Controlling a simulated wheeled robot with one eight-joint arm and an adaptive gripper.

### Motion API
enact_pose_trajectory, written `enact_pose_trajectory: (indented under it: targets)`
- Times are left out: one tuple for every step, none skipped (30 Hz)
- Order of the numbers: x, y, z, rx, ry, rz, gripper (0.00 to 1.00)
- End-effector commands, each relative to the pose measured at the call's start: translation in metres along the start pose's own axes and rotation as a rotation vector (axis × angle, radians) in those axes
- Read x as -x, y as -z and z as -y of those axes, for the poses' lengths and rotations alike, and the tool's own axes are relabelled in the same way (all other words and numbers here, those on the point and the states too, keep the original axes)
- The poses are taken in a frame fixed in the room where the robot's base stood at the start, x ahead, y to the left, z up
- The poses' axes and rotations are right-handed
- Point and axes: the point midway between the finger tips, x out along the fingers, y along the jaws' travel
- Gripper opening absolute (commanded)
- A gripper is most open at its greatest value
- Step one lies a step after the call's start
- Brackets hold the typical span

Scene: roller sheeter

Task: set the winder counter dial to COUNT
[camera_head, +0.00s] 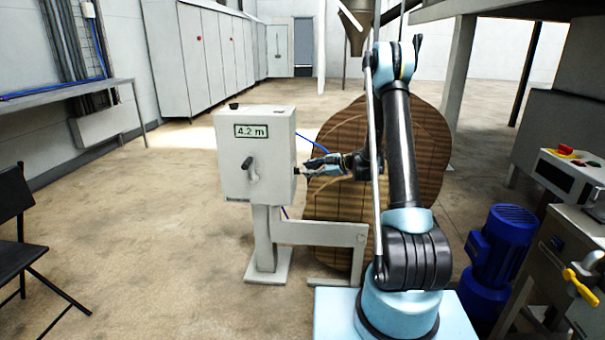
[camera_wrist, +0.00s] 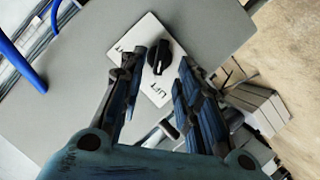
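The winder counter is a pale grey box (camera_head: 257,178) on a post, with a display (camera_head: 251,130) reading 4.2 m. My gripper (camera_head: 300,171) is at the box's right side. In the wrist view the black dial knob (camera_wrist: 160,57) sits on a white label plate (camera_wrist: 150,27) on the grey panel. "LIFT" is legible below the knob; another label at the left is partly hidden by a finger. My gripper's fingers (camera_wrist: 163,60) are open, one on each side of the knob, with small gaps. I cannot tell which label the dial points to.
A large wooden reel (camera_head: 335,225) stands behind my arm. A blue hose (camera_wrist: 22,62) crosses the wrist view's upper left. A blue motor (camera_head: 500,250) and machine panel are at the right, a black chair (camera_head: 20,240) at the left.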

Motion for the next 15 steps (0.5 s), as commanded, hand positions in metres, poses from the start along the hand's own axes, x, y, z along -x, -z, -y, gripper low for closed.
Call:
enact_pose_trajectory:
  targets:
    - [-0.009,0.001,0.001,0.001,0.002,-0.002,0.31]
    - [-0.013,0.001,0.001,0.001,0.003,-0.002,0.31]
    - [-0.018,0.000,0.001,0.001,0.002,-0.001,0.31]
    - [-0.021,0.000,0.000,0.001,0.001,0.000,0.31]
    - [-0.024,0.000,0.000,0.001,0.001,0.000,0.31]
    - [-0.028,0.000,0.000,0.001,0.001,0.000,0.31]
    - [-0.030,0.000,0.000,0.001,0.002,0.000,0.31]
    - [-0.032,0.000,0.001,0.001,0.002,0.000,0.31]
    - [-0.034,0.000,0.001,0.001,0.001,0.000,0.31]
    - [-0.035,0.000,0.000,0.001,0.001,0.000,0.31]
    - [-0.036,0.000,0.000,0.001,0.001,0.000,0.31]
    - [-0.036,0.000,0.000,0.001,0.001,0.000,0.31]
    - [-0.037,0.000,0.000,0.001,0.000,0.000,0.31]
    - [-0.037,0.000,0.000,0.001,0.000,0.001,0.31]
    - [-0.037,0.000,0.000,0.001,0.000,0.001,0.31]
